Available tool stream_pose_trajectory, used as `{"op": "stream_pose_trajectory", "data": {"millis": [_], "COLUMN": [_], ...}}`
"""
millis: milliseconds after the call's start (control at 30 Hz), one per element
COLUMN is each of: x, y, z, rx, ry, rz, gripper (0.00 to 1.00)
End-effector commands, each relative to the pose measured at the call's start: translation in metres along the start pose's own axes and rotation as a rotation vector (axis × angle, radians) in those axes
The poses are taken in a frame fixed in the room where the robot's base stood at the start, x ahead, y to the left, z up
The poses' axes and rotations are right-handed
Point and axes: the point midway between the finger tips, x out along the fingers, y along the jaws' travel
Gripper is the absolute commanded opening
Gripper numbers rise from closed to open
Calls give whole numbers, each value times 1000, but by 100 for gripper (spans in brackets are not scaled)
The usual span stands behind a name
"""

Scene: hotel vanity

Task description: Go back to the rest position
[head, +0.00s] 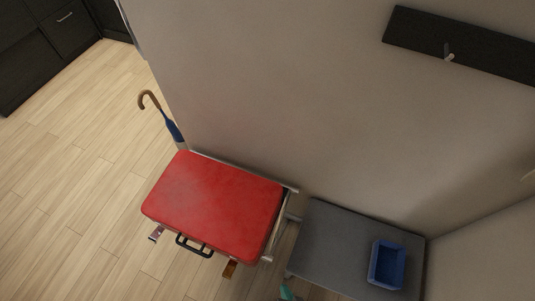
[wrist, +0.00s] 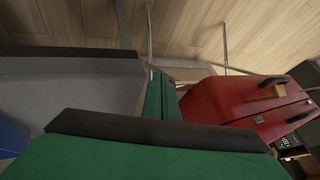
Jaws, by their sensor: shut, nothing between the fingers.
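My gripper (wrist: 158,108) shows in the wrist view as green fingers with a dark pad, shut and empty. In the head view only a small teal tip (head: 286,292), which looks like my gripper, shows at the bottom edge; the rest of the arm is out of frame. The gripper is near the front left edge of a grey bench (head: 335,242). A red suitcase (head: 215,205) lies flat on a rack to the left of the bench. In the wrist view the suitcase (wrist: 245,103) is to the right, apart from the fingers as far as I can tell.
A blue open tray (head: 387,265) sits on the bench's right part. An umbrella (head: 172,127) with a curved handle stands by the wall's end. A dark wall board (head: 480,48) with a hook is at upper right. Wooden floor (head: 85,165) is open on the left.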

Motion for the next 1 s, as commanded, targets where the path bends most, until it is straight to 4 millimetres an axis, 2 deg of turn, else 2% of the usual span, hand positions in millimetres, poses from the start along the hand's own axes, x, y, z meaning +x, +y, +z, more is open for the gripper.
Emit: {"op": "stream_pose_trajectory", "data": {"millis": [67,167,267,400,500,600,733,1000], "x": [-25,-59,-101,-160,-193,-217,-233,-235], "y": [-7,-25,-56,-107,-138,-160,-174,-176], "z": [-9,-35,-67,-108,-129,-142,-150,-152], "rx": [-68,-151,-233,-322,-365,-391,-409,-412], "ry": [72,198,348,542,645,715,761,769], "rz": [78,144,167,142,109,79,58,54], "gripper": [0,0,0,0,0,0,0,0]}}
